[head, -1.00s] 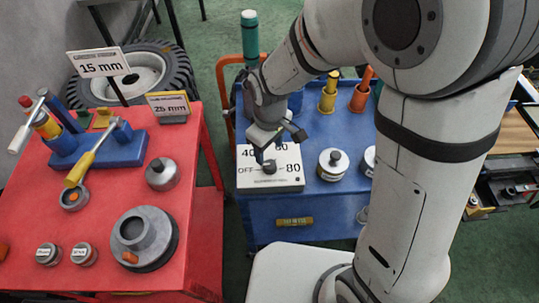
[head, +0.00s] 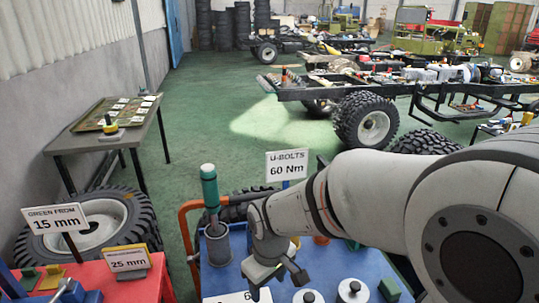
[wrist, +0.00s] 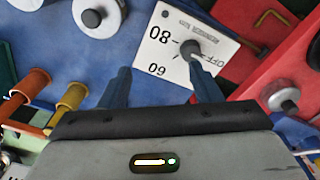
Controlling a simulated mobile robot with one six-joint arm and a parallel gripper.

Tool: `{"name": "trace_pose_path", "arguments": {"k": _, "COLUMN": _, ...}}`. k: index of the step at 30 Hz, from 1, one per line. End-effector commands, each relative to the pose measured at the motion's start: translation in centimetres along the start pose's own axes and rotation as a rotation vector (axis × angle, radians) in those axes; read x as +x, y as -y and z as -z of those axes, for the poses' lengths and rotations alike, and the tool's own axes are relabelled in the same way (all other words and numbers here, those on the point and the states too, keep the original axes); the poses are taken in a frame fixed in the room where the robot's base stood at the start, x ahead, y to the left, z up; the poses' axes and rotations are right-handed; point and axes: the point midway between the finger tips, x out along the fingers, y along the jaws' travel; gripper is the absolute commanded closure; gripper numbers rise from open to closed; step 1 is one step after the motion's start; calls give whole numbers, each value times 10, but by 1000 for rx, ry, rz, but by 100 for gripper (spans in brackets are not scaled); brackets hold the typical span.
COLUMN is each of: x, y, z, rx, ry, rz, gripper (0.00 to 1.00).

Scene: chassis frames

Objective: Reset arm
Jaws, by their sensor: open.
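My gripper (head: 277,280) hangs at the end of my arm over the blue cart (head: 345,267), at the bottom of the head view. In the wrist view its two dark fingers (wrist: 159,82) stand apart with nothing between them. Beyond the fingertips is a white dial box (wrist: 176,35) with a dark round knob (wrist: 190,49) and the marks 80, 60 and OFF. The fingers look clear of the knob, though the exact gap cannot be told. In the head view only a strip of the box (head: 236,298) shows.
Round weights (head: 353,291) sit on the cart. A red table (head: 120,280) lies left. Open green floor (head: 215,120) stretches behind, with a truck chassis (head: 340,90) beyond.

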Motion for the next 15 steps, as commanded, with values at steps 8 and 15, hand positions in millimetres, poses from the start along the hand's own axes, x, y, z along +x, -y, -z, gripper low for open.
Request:
{"name": "trace_pose_path", "arguments": {"k": 8, "x": -68, "y": -55, "z": -97, "rx": 461, "ry": -106, "rz": -61, "gripper": 42}}
{"name": "trace_pose_path", "arguments": {"k": 15, "x": -91, "y": -63, "z": -152, "rx": 708, "ry": -158, "rz": -96, "gripper": 42}}
